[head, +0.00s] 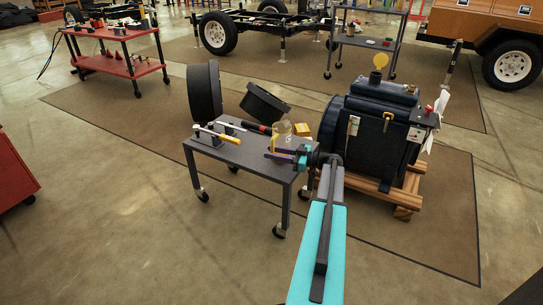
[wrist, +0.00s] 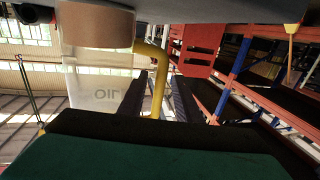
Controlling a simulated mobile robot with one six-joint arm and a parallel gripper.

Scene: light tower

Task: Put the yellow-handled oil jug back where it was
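The oil jug (head: 283,133) is a clear container with a yellow handle, near the right end of the grey cart (head: 235,153). In the wrist view the jug (wrist: 97,80) appears upside down, with reversed OIL lettering and a tan layer near its base. Its yellow handle (wrist: 157,85) lies between the two dark fingers of my gripper (wrist: 158,95). The fingers look slightly apart from the handle, so my gripper seems open around it. In the head view my gripper (head: 303,158) is at the cart's right end. Whether the jug's base touches the cart top is unclear.
A yellow-handled tool (head: 217,133) and other small items lie on the cart. A dark engine (head: 370,130) on a wooden pallet is close on the right. Open floor lies left.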

